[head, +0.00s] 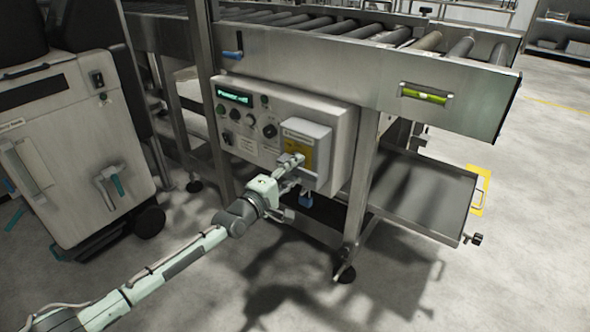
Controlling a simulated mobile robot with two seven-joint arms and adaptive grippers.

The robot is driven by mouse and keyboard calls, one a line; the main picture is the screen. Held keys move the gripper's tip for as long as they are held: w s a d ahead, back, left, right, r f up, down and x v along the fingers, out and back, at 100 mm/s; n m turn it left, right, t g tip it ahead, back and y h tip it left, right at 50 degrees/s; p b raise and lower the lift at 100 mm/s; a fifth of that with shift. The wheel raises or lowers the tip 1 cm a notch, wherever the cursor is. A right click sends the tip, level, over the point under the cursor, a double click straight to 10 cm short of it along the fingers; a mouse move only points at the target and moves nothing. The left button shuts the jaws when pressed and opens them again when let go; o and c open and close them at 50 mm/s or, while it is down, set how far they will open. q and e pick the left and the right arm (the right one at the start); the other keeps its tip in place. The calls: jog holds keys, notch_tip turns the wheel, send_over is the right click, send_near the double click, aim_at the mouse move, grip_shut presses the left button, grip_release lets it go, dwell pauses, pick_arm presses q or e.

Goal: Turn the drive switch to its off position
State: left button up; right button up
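The grey control panel (258,147) hangs under the roller conveyor, with a lit green display (234,97) that seems to read "Power off". A black rotary knob (269,131) and several small buttons are on its face. A light grey box (308,131) with a yellow plate (297,145) projects from the panel's right part. My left gripper (293,162) is at the front of this box, over the lower part of the yellow plate. It hides whatever handle is there, and its fingers are too small to read. Which control is the drive switch is not clear. My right gripper is out of view.
A blue padlock-like item (306,200) hangs below the box. A steel frame leg (361,180) stands right of the panel, and a low tray (425,190) lies beyond. A grey wheeled machine (75,140) stands at left. The floor in front is clear.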

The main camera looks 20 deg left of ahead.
pick_arm(q)
jog(key=shift+o, duration=0.5)
jog(key=shift+s+a+f, duration=0.1)
jog(key=shift+s, duration=0.2)
jog(key=v, duration=1.1)
jog(key=shift+s, duration=0.2)
